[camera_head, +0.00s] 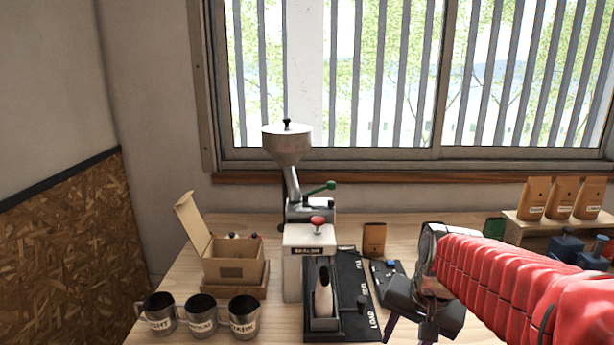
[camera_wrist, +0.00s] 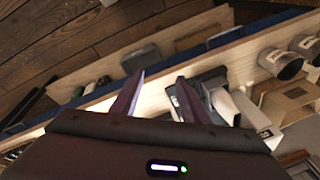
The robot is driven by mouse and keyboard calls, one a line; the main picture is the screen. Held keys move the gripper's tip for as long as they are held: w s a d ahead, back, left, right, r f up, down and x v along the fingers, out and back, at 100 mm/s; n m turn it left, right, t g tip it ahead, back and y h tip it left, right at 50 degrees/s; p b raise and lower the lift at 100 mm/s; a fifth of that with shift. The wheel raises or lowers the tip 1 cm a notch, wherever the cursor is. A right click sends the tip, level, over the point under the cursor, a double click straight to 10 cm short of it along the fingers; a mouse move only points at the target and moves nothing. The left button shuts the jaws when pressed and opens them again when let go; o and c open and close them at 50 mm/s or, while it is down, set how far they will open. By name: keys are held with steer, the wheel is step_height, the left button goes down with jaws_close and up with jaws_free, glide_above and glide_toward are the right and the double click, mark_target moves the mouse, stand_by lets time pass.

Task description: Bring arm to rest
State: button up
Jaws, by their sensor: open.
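My arm, in a red padded sleeve, reaches in from the right of the head view. My gripper (camera_head: 410,328) points down over the front of the wooden bench, right of the black labelled board (camera_head: 349,272). In the wrist view my gripper (camera_wrist: 158,98) has its two purple-grey fingers spread apart, with nothing between them. The fingertips look clear of the objects around them, but their height above the bench is hard to tell.
Left of my gripper stand a white machine with a red knob (camera_head: 298,265), a grinder with a hopper (camera_head: 287,145), an open cardboard box (camera_head: 233,262) and three labelled metal mugs (camera_head: 201,317). Brown bags (camera_head: 562,198) stand on a shelf at right. A brown packet (camera_head: 374,240) stands behind.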

steer(key=s+a+r+n+t, duration=0.1)
steer(key=s+n, duration=0.2)
steer(key=s, duration=0.4)
steer(key=s+a+r+n+t, duration=0.2)
steer(key=s+n, duration=0.1)
steer(key=s, duration=0.4)
steer(key=shift+s+h, duration=0.2)
steer(key=shift+h, duration=0.2)
steer(key=shift+c, duration=0.2)
stand_by(0.7)
steer(key=shift+c, duration=1)
